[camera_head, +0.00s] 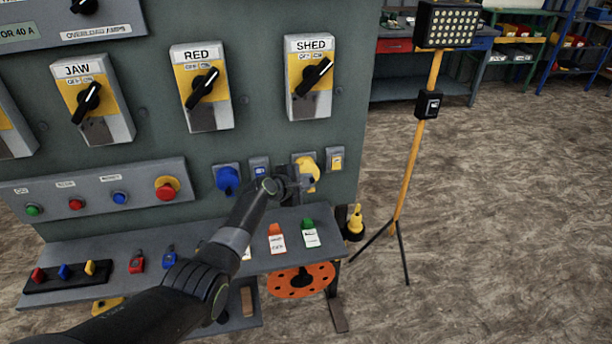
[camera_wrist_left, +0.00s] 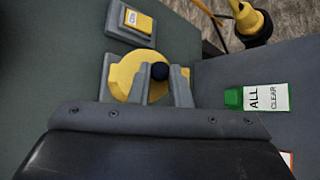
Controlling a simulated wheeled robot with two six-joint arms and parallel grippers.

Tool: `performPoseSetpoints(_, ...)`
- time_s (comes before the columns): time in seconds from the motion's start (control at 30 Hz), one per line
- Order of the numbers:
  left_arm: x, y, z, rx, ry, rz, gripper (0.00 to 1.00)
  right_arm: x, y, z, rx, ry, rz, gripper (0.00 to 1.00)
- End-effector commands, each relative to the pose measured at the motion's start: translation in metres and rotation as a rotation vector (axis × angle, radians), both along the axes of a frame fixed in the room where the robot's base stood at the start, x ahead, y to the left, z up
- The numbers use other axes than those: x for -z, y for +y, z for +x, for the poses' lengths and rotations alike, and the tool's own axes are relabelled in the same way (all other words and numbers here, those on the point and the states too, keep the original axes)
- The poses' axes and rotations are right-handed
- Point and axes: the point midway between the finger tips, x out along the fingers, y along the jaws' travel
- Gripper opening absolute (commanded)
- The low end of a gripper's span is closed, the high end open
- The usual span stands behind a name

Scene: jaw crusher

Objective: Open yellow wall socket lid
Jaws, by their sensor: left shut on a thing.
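The yellow wall socket lid (camera_head: 312,166) is a round yellow cover on a grey socket at the lower right of the panel. In the left wrist view the lid (camera_wrist_left: 122,76) sits behind my fingers, with a small dark knob (camera_wrist_left: 159,70) between them. My left gripper (camera_head: 302,184) is at the lid and shut on it at the knob; it also shows in the left wrist view (camera_wrist_left: 162,84). The gripper hides part of the lid and socket. I cannot tell whether the lid is lifted. My right gripper is not in view.
A blue socket (camera_head: 228,179) is left of the yellow one, and a small yellow-labelled switch (camera_head: 335,159) is right of it. A shelf below holds tags, including a green one (camera_head: 309,232). A lamp tripod (camera_head: 406,170) stands to the right on open floor.

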Motion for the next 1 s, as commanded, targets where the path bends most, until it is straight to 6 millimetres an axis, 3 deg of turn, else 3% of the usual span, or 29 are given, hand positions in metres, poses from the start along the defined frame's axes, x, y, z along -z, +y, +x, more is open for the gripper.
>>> performPoseSetpoints(0.63,-0.0010,-0.0001,-0.0014,0.000,0.041,-0.013,0.00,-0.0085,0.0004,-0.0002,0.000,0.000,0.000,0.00)
performPoseSetpoints(0.67,-0.0010,-0.0001,-0.0014,0.000,0.041,-0.013,0.18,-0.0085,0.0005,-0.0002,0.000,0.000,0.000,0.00)
performPoseSetpoints(0.8,-0.0013,-0.0002,-0.0012,0.000,0.041,-0.013,0.36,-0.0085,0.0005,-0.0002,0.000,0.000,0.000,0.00)
performPoseSetpoints(1.0,-0.0021,-0.0002,-0.0009,0.000,0.039,-0.013,0.39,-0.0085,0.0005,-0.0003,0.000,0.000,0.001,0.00)
